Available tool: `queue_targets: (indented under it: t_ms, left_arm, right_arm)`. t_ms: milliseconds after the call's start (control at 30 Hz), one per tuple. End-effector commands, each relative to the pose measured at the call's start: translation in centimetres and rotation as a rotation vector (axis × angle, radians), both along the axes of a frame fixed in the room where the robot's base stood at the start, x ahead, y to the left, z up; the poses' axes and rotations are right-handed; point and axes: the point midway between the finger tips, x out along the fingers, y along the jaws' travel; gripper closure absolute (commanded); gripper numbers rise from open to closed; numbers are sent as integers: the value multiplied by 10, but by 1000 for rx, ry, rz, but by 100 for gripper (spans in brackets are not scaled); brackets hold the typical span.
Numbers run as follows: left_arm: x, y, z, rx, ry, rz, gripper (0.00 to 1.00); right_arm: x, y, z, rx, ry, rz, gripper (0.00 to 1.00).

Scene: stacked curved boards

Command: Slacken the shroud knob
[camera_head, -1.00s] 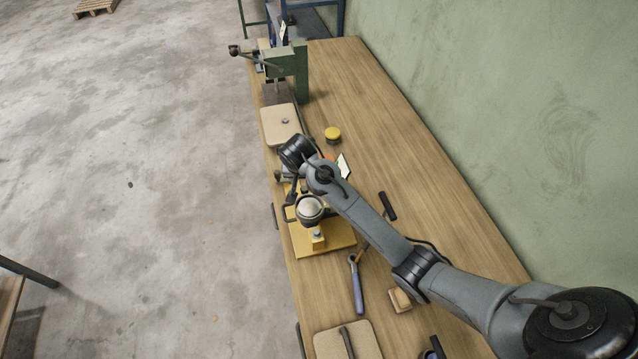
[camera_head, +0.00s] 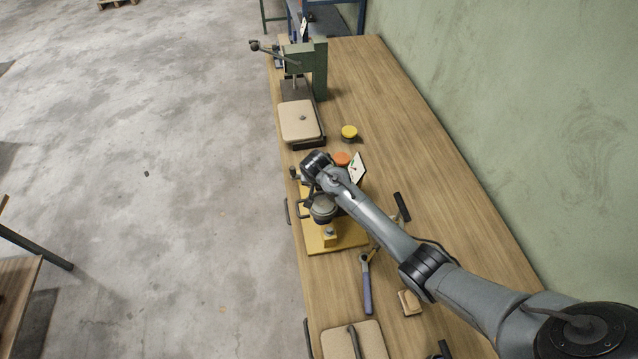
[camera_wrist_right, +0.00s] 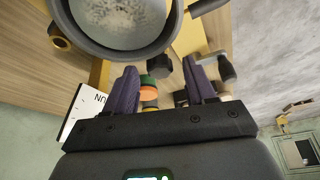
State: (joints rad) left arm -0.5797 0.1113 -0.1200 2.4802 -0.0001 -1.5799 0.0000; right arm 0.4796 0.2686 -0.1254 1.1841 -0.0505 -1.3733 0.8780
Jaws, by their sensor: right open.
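A yellow-based fixture (camera_head: 345,236) stands on the bench, with a round grey shroud (camera_head: 322,210) over it, partly hidden by my right arm. In the right wrist view the shroud's grey rim (camera_wrist_right: 165,45) and pale speckled face fill the top. My right gripper (camera_wrist_right: 160,70) is open, its two purple-grey fingers pointing towards the fixture. A small dark knob (camera_wrist_right: 160,66) shows between the fingertips, with no clear contact. Another dark knob (camera_wrist_right: 222,67) on a stem is just right of the right finger. Which one is the shroud knob I cannot tell. My left gripper is out of view.
An orange disc (camera_head: 341,158) and a white card (camera_head: 358,168) are behind the fixture. A blue-handled tool (camera_head: 367,288) and a wooden block (camera_head: 409,302) lie in front. A yellow tin (camera_head: 349,132), a beige pad (camera_head: 299,121) and a green press (camera_head: 305,58) are farther back.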

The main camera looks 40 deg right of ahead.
Motion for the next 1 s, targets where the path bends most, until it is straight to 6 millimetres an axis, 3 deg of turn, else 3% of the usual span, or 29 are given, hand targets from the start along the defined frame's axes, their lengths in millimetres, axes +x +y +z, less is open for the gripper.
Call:
queue_targets:
  t_ms: [233,567,1000]
  left_arm:
    - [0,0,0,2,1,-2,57]
    - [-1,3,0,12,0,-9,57]
    - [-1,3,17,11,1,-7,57]
  right_arm:
    - [0,0,0,0,0,0,48]
    - [0,0,0,-1,1,0,99]
    - [-1,-1,3,1,4,102,100]
